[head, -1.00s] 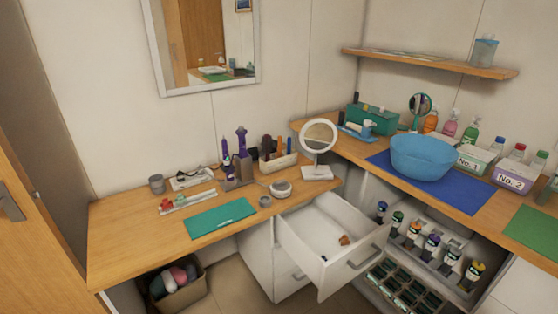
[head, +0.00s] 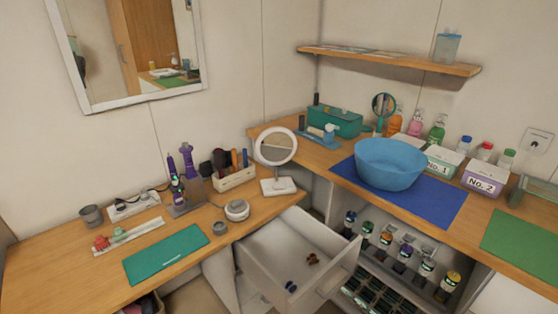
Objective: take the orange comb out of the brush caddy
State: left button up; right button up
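The brush caddy (head: 236,180) is a pale, open-topped box on the wooden counter, left of the round white mirror. Several dark brushes, an orange upright thing and a blue one stand in it. The orange one (head: 234,158) looks like the orange comb, upright between a dark brush and the blue item; its lower part is hidden in the caddy. It is too small to make out teeth. Neither of my grippers shows in the head view.
The round mirror (head: 276,150) stands right of the caddy; purple styling tools in a grey holder (head: 186,197) stand left. A round white container (head: 236,210) sits in front. The open drawer (head: 262,240) juts out below. A teal mat (head: 166,253) lies bare at left.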

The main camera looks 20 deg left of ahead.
aim_at(234, 166)
jog(key=z, duration=0.3)
jog(key=i, duration=0.8)
jog(key=u, duration=0.55)
jog(key=i, duration=0.65)
jog(key=u, duration=0.5)
